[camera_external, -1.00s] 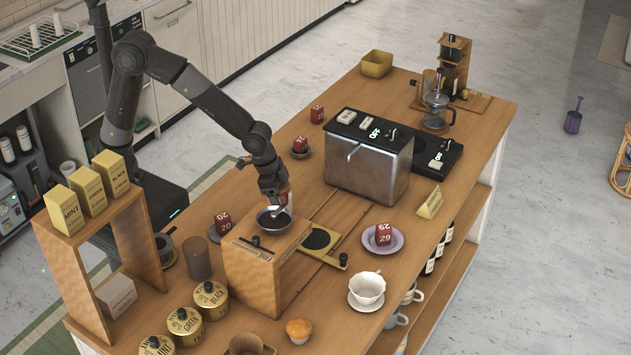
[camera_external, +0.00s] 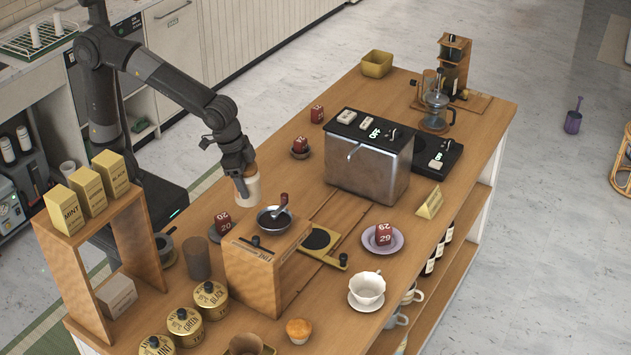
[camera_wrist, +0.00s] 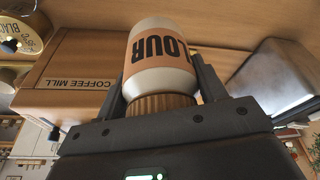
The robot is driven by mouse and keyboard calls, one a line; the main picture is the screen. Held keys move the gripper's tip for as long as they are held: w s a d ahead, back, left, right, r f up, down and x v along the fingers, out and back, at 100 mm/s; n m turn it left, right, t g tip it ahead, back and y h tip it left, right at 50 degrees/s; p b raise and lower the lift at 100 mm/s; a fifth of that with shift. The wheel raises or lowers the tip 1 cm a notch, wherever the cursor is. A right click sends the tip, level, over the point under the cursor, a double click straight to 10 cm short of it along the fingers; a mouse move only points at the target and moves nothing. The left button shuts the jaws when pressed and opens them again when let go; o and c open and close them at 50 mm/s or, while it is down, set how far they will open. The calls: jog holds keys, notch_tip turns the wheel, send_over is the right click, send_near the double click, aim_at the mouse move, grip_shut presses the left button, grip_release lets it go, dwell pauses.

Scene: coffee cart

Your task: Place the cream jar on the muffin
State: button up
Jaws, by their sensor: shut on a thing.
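My gripper (camera_external: 243,172) is shut on the cream jar (camera_external: 248,192), which is off-white. It holds the jar in the air behind the coffee mill. In the wrist view the jar (camera_wrist: 160,72) sits between my fingers, with a tan label whose visible letters read "LOUR" upside down and a ribbed brown end (camera_wrist: 158,103) close to my palm. The muffin (camera_external: 299,331) stands upright at the front of the cart, to the right of the tea tins. Its top is bare, and the jar is well apart from it.
The wooden coffee mill (camera_external: 262,265), with a metal bowl and crank, stands between my gripper and the muffin. Tea tins (camera_external: 211,300) are left of the muffin, a brown cup (camera_external: 246,345) is close by, and a white cup (camera_external: 367,287) on a saucer is to its right.

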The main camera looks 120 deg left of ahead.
notch_tip(320, 180, up, 14)
jog(key=shift+f, duration=0.2)
jog(key=w+d+r, duration=0.2)
jog(key=w+d, duration=1.2)
jog(key=w, duration=0.2)
jog(key=w+d+f+n, duration=0.1)
jog(key=w+d, duration=0.2)
jog(key=d, duration=0.6)
jog(key=w+d+f, duration=0.1)
jog(key=w+d, duration=0.2)
jog(key=d, duration=0.5)
send_over(299, 324)
notch_tip(299, 324, down, 18)
jog(key=shift+f, duration=2.1)
jog(key=shift+f, duration=0.15)
